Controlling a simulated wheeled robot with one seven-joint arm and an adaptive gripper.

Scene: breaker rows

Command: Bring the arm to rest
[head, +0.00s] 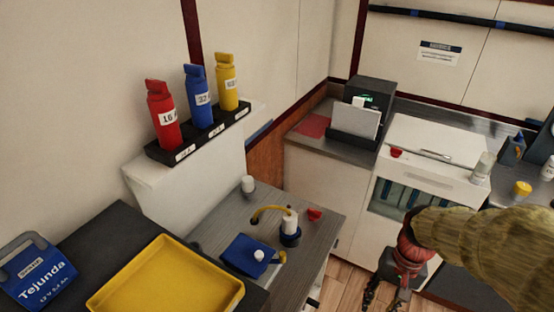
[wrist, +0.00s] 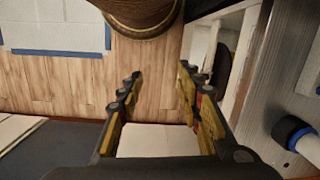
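My arm, in an olive-tan sleeve with a red cuff, enters the head view from the right. My gripper (head: 384,298) hangs low at its end, in front of the white cabinet and over the wood floor, partly cut off by the bottom edge. In the wrist view my gripper (wrist: 158,80) has its two dark, yellow-lined fingers spread apart. Nothing is held between them; floor and a pale surface show through the gap.
Red, blue and yellow breakers (head: 198,97) stand in a black rack on a white ledge. A yellow tray (head: 165,285) and a blue Tejunda battery (head: 37,270) are at lower left. A grey table (head: 215,215) holds small items. A white cabinet (head: 420,185) stands behind my gripper.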

